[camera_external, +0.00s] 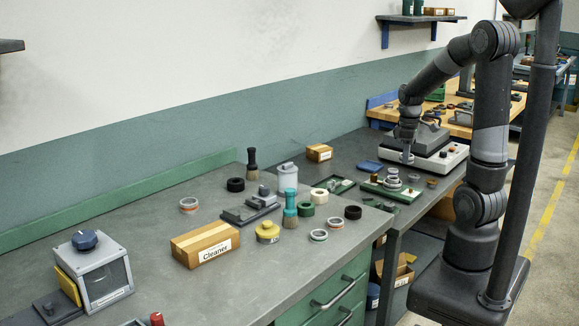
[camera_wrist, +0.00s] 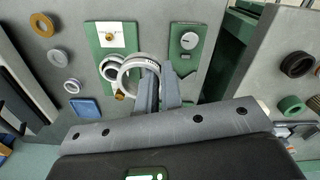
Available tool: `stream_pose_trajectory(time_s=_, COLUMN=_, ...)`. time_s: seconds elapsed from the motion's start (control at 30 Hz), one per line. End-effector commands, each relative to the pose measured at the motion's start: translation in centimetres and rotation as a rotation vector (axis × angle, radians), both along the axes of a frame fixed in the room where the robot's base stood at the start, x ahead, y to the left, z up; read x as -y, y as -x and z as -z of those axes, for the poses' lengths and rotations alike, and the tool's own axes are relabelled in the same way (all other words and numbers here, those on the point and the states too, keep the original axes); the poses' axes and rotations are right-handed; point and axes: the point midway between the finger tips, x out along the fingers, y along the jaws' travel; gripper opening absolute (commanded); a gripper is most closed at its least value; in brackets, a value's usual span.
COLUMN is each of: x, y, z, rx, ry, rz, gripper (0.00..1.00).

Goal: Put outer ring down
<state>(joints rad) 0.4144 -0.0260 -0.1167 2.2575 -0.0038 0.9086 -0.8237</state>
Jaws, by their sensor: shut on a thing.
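My gripper (camera_wrist: 161,84) is shut on the outer ring (camera_wrist: 122,76), a light grey metal ring. It holds the ring by the side of its band, which lies between the two fingers. In the wrist view the ring appears tilted and overlaps a green plate (camera_wrist: 104,60) that has round parts on it.
A grey and white machine (camera_external: 437,155) stands close behind my gripper. A green tray (camera_external: 400,196) with round metal parts is in front. A second green plate (camera_wrist: 186,40) with a dial lies to the right in the wrist view. Loose rings (camera_wrist: 57,57) and a blue block (camera_wrist: 85,107) lie left.

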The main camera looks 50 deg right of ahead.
Motion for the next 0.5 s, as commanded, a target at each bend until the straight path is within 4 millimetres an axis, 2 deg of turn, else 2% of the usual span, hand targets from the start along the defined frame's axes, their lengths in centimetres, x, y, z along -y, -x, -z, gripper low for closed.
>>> stream_pose_trajectory(time_s=0.03, x=0.0, y=-0.1, z=-1.5, rx=0.006, ry=0.003, rz=0.000, gripper=0.00)
stream_pose_trajectory(time_s=0.1, x=0.0, y=-0.1, z=-3.2, rx=0.004, ry=0.002, rz=0.000, gripper=0.00)
stream_pose_trajectory(time_s=0.33, x=0.0, y=-0.1, z=-7.7, rx=0.003, ry=0.001, rz=0.000, gripper=0.00)
stream_pose_trajectory(time_s=0.5, x=-1.7, y=-2.8, z=-7.9, rx=-0.001, ry=-0.001, rz=-0.117, gripper=0.00)
